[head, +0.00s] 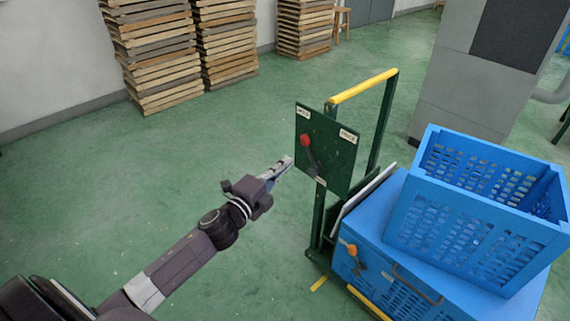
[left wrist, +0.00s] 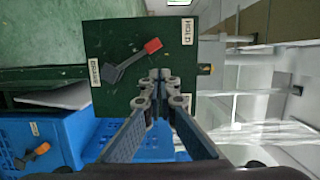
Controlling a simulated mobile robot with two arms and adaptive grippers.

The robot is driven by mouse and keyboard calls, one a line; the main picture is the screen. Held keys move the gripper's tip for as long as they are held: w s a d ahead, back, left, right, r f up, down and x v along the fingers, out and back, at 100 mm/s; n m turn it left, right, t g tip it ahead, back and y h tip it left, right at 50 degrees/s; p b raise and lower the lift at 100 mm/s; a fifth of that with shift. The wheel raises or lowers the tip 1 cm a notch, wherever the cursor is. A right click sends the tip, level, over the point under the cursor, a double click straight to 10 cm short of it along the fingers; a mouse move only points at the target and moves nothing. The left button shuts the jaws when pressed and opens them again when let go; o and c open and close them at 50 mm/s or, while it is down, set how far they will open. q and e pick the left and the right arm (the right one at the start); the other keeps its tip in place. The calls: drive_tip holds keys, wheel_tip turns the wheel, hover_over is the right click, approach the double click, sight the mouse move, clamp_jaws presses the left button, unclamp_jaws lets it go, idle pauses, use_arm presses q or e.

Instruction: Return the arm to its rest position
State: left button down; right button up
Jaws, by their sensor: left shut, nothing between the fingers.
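My left arm reaches in from the lower left in the head view. Its gripper (head: 287,163) is shut and empty, a little left of the green panel (head: 335,172) on the cart. In the left wrist view the shut fingertips (left wrist: 160,76) overlap the panel (left wrist: 120,35); I cannot tell whether they touch it. A lever with a red knob (head: 305,140) is on the panel; it also shows in the left wrist view (left wrist: 152,46). White labels (head: 303,112) mark the panel. My right gripper is not in view.
The cart has a yellow handle (head: 362,86) and a blue crate (head: 455,225) stacked on a blue box. An orange-knobbed lever (head: 352,249) is on the lower box. Wooden stacks (head: 155,60) stand at the back wall. The green floor (head: 130,190) left of the cart is clear.

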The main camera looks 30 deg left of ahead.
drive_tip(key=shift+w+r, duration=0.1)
